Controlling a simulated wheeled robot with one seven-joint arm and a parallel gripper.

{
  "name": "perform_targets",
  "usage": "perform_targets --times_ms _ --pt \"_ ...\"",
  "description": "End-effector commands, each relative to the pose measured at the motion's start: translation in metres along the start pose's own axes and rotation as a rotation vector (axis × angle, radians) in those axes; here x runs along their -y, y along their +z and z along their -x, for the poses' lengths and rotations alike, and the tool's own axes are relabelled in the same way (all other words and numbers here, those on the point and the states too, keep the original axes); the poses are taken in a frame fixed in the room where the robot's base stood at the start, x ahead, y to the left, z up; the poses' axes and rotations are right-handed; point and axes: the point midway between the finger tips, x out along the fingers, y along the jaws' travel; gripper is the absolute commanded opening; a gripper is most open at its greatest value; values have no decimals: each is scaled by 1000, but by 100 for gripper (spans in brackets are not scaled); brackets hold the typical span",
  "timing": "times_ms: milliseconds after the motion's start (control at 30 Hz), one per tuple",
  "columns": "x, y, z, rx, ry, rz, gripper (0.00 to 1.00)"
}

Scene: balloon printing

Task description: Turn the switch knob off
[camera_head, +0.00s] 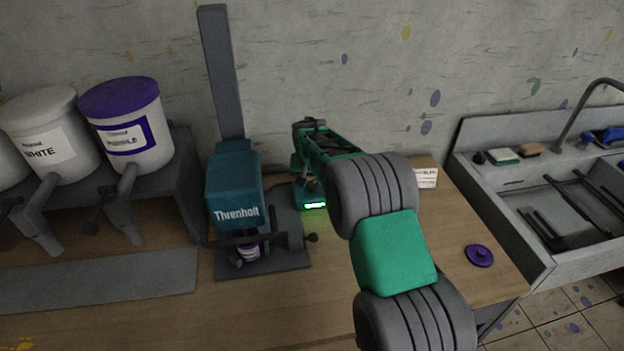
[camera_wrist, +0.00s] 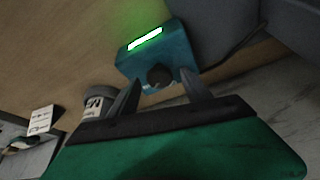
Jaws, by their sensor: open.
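The switch box (camera_head: 299,193) is a small teal box with a bright green lit strip, standing on the table right of the Threnholt machine. In the wrist view, the box (camera_wrist: 181,54) shows its black round knob (camera_wrist: 158,76) on the face below the strip. My gripper (camera_wrist: 160,80) is open, with one finger on each side of the knob. I cannot tell whether the fingers touch it. In the head view the knob is hidden behind my arm and hand.
The teal Threnholt machine (camera_head: 234,190) stands close on the left. A grey and white container (camera_wrist: 97,98) shows beside my left finger in the wrist view. A white card (camera_head: 426,178), a purple lid (camera_head: 479,256) and a sink (camera_head: 560,195) lie to the right. The front table is mostly clear.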

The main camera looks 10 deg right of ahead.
Motion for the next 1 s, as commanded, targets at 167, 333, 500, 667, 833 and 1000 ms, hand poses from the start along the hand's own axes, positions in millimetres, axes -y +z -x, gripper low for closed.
perform_targets --times_ms 167,333,500,667,833,1000 --pt "0 0 -1 0 0 0 57" --pt "0 0 0 0 0 0 45" --pt "0 0 0 0 0 0 32" --pt "0 0 0 0 0 0 18" --pt "0 0 0 0 0 0 5" --pt "0 0 0 0 0 0 0"
